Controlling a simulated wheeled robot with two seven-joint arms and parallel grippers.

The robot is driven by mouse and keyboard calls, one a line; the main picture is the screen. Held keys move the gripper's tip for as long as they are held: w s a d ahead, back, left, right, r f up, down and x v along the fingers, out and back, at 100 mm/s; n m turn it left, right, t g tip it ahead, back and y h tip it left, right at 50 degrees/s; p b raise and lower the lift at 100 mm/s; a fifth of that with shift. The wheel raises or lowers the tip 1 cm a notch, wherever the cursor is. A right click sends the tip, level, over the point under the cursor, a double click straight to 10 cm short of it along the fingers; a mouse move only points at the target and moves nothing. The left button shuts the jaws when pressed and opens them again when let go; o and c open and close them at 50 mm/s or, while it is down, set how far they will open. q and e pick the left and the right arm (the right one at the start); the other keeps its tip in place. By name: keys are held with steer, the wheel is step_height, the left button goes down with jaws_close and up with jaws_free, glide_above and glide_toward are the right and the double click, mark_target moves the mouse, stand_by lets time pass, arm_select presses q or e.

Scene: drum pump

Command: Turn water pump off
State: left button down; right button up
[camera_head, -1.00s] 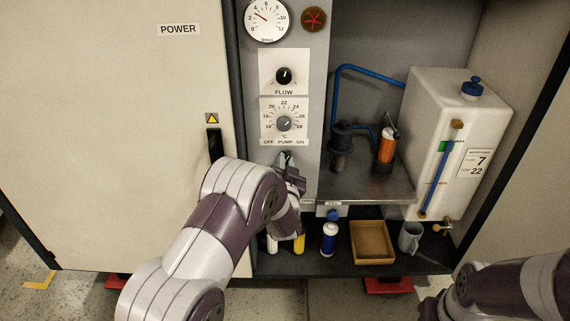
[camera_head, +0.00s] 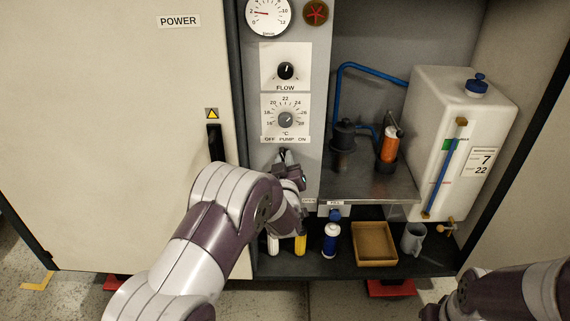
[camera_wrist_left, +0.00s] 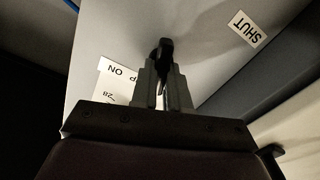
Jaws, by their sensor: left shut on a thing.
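The pump switch is a small dark lever on the grey panel, just under the label "OFF PUMP ON" (camera_head: 286,139). My left gripper (camera_head: 284,156) is at this switch and mostly hides it in the head view. In the left wrist view, the two grey fingers (camera_wrist_left: 165,88) are shut on the black lever (camera_wrist_left: 165,50), whose end shows between and beyond them. The lever's exact angle is hard to tell. The pressure gauge (camera_head: 268,14) above has its red needle pointing left, near 2. Only part of my right arm shows at lower right.
The flow knob (camera_head: 286,71) and temperature knob (camera_head: 286,119) are above my gripper. A metal shelf (camera_head: 370,188) with a pump and orange cylinder (camera_head: 389,150) is to the right, beside a white tank (camera_head: 440,130). Bottles, a tan tray (camera_head: 374,259) and a mug (camera_head: 412,237) stand below.

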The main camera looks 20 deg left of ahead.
arm_select(q)
steer(key=shift+f+n+b, duration=0.15)
steer(key=shift+n+b, duration=0.15)
steer(key=shift+n, duration=0.7)
steer(key=c, duration=1.1)
jaws_free()
steer(key=shift+s, duration=0.15)
steer(key=p+v, duration=0.3)
steer(key=v, duration=0.9)
steer(key=shift+s+d, duration=0.1)
steer(key=shift+s, duration=0.15)
